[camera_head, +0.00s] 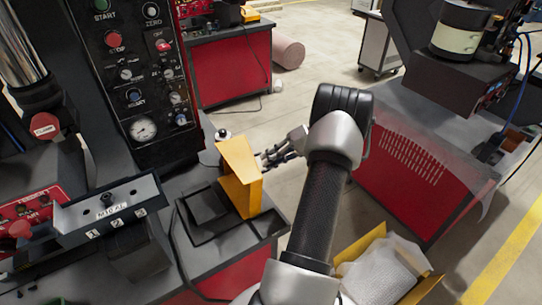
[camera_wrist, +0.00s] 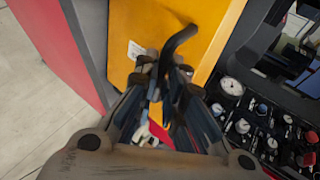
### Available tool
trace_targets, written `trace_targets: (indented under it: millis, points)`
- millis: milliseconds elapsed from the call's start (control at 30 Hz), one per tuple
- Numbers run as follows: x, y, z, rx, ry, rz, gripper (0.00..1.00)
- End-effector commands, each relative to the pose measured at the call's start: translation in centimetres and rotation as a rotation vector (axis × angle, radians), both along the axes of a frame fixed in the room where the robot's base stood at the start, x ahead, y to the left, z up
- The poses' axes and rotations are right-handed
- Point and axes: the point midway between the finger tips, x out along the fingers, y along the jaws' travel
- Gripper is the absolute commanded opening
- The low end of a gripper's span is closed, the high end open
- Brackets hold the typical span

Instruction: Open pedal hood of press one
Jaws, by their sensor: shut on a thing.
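The yellow pedal hood (camera_head: 238,185) stands up steeply from a black recessed base (camera_head: 205,222) beside the press control panel (camera_head: 135,75). My gripper (camera_head: 268,158) is at the right side of the hood. In the wrist view the hood is a flat yellow panel (camera_wrist: 130,25) with a small white label and a curved black handle (camera_wrist: 180,40). My gripper (camera_wrist: 165,75) is shut on that handle, with the fingers close to the panel. The pedal itself cannot be made out.
A grey-and-red machine cabinet (camera_head: 415,165) stands to the right of my arm. A yellow-edged box (camera_head: 385,270) with bubble-wrapped contents is at the lower right. Open floor (camera_head: 318,65) lies beyond the gripper.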

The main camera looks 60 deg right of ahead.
Motion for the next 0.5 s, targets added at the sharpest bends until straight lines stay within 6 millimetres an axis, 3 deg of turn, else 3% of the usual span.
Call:
trace_targets:
  millis: [33,500]
  points:
    - [0.09,0.65,-0.99,0.012,0.011,0.016,0.00]
    - [0.02,0.56,-1.48,0.014,0.018,0.013,0.00]
